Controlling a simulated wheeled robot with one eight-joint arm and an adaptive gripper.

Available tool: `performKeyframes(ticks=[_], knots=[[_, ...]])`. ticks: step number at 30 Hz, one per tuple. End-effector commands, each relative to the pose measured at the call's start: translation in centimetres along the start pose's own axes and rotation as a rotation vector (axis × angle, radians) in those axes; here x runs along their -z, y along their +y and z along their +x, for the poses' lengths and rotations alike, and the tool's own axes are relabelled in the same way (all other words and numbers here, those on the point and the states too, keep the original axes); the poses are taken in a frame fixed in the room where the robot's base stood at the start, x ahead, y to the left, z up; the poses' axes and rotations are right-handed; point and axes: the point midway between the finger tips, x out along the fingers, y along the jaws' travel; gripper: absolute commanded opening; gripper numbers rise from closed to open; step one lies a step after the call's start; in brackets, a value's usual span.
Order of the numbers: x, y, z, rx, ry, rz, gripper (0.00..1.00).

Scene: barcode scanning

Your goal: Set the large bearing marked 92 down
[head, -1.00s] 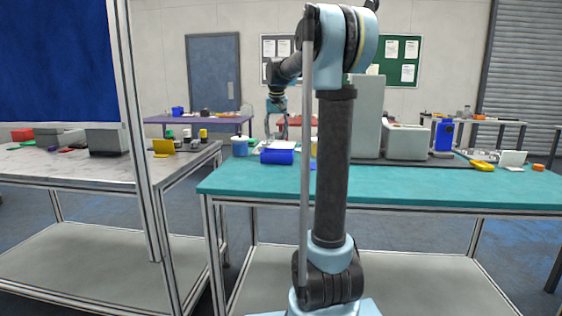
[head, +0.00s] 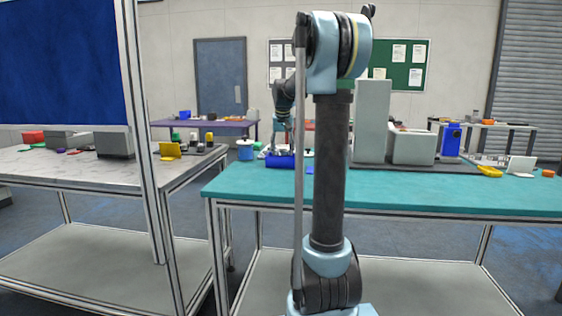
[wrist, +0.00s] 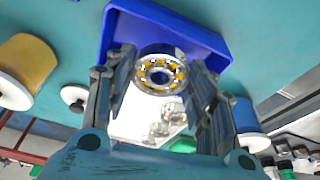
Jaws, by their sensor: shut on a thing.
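The large bearing (wrist: 160,76), a silver ring with yellow-orange parts around its dark centre, is between the fingers of my gripper (wrist: 161,72) in the wrist view. My gripper is shut on it. No marking 92 can be read. A blue tray (wrist: 222,38) lies behind the bearing in that view; I cannot tell whether the bearing touches it. The bearing cannot be made out there.
The teal table (head: 420,190) has clear room along its front. The wrist view shows a yellow-brown cylinder (wrist: 28,60), a white spool-like piece (wrist: 74,96) and small shiny rings (wrist: 165,122) around my gripper.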

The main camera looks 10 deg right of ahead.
Motion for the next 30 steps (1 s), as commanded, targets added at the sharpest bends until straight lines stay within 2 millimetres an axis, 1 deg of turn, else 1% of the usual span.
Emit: performKeyframes(ticks=[5,9,12,20,27,28,30], knots=[[-0.3,0.0,1.2,0.0,0.0,0.0,0.18],[-0.8,0.0,3.1,0.0,0.0,0.0,0.18],[-1.1,0.0,4.0,0.0,0.0,-0.001,0.18],[-1.2,-0.1,4.1,0.0,0.0,-0.001,0.18],[-1.3,-0.1,4.7,0.0,0.0,-0.002,0.18],[-1.3,-0.1,4.7,0.0,0.0,-0.002,0.57],[-1.3,-0.2,4.7,0.0,-0.001,-0.002,0.7]])
